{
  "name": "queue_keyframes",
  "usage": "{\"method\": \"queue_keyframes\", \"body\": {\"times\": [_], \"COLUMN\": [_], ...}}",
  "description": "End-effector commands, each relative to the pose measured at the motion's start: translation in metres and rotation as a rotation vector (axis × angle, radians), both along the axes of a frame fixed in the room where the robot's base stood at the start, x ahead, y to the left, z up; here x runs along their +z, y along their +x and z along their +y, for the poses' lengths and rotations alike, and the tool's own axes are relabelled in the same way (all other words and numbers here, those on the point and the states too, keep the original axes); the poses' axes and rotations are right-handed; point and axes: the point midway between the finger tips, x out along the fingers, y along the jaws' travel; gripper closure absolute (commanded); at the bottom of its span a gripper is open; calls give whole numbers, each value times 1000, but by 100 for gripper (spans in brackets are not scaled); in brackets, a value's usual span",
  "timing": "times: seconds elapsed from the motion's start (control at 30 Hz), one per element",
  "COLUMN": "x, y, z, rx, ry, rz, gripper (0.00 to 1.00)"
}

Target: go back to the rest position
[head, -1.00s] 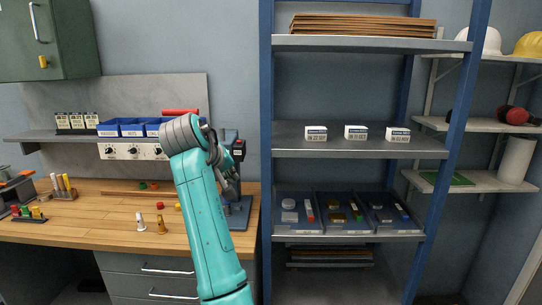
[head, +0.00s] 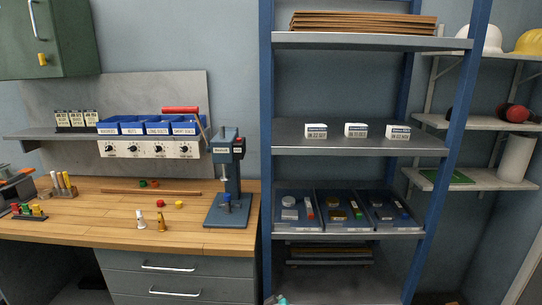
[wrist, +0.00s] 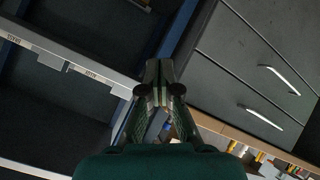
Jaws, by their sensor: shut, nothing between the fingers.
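In the wrist view my gripper (wrist: 159,85) is shut, its two fingers together with nothing between them. Beyond it are the shelf unit on the left and grey drawers on the right. In the head view the gripper is out of sight. Only a small teal piece of my arm shows at the bottom edge, in front of the shelf unit's lower part.
A wooden workbench (head: 100,226) with a drill press (head: 229,180) stands at the left. A blue-posted shelf unit (head: 360,147) with boxes and trays stands at the centre right. Grey drawers (wrist: 250,60) fill the right of the wrist view.

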Motion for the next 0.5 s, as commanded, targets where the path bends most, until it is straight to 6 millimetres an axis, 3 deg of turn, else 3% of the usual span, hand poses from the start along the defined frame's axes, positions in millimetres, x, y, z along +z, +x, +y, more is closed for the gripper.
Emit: {"method": "queue_keyframes", "body": {"times": [0.03, 0.2, 0.5], "x": [-19, -60, -108], "y": [-16, -64, -159], "z": [-10, -35, -74], "rx": [3, 14, 21], "ry": [8, 47, 130], "rz": [0, -23, -67], "gripper": [100, 100, 100]}}
